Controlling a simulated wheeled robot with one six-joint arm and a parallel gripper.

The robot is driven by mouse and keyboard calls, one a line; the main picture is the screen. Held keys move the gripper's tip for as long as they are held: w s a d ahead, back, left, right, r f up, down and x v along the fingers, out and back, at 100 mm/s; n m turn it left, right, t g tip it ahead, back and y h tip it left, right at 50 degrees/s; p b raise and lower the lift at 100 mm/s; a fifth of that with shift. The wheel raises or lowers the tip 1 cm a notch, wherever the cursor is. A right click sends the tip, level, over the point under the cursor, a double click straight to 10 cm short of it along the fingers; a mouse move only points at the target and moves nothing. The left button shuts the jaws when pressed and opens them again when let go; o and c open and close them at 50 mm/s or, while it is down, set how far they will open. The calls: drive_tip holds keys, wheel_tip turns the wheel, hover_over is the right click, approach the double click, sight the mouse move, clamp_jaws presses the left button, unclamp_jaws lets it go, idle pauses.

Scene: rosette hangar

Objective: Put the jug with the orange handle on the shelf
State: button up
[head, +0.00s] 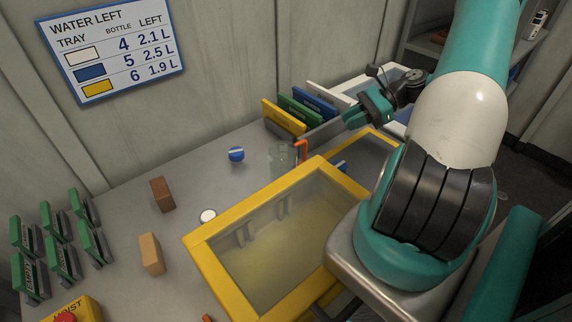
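The jug (281,156) is clear, with an orange handle (302,150) on its right side. It stands on the grey worktop behind the large yellow-framed bin, whose rim seems to hide its lower right part. My gripper (362,112) is up and to the right of the jug, apart from it. Its teal fingers show small and from the side, so I cannot tell whether they are open. I see nothing held in it. A grey shelf (428,48) shows at the top right, partly hidden behind my arm.
The yellow-framed bin (212,262) has a clear cover. Yellow (284,117), green and blue panels stand behind my gripper's side. A blue-capped item (236,155), a white round item (208,216), brown blocks (162,194) and green tags (60,226) are on the left. A sign (115,45) hangs on the wall.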

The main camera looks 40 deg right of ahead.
wheel_tip(320, 180, down, 2)
drive_tip(key=s+d+m+t, duration=0.1)
drive_tip(key=s+d+m, duration=0.1)
drive_tip(key=s, duration=0.1)
drive_tip(key=p, duration=0.3)
approach(305, 150)
drive_tip(key=shift+m+t, duration=0.3)
drive_tip(key=shift+t, duration=0.1)
drive_tip(key=w+a+f, duration=0.3)
drive_tip(key=p+x, duration=0.3)
drive_tip(key=x, duration=0.1)
drive_tip(key=shift+a+r, duration=0.15)
drive_tip(key=shift+a, duration=0.15)
drive_tip(key=shift+w+a+f, duration=0.25)
drive_tip(key=shift+f, duration=0.05)
clamp_jaws()
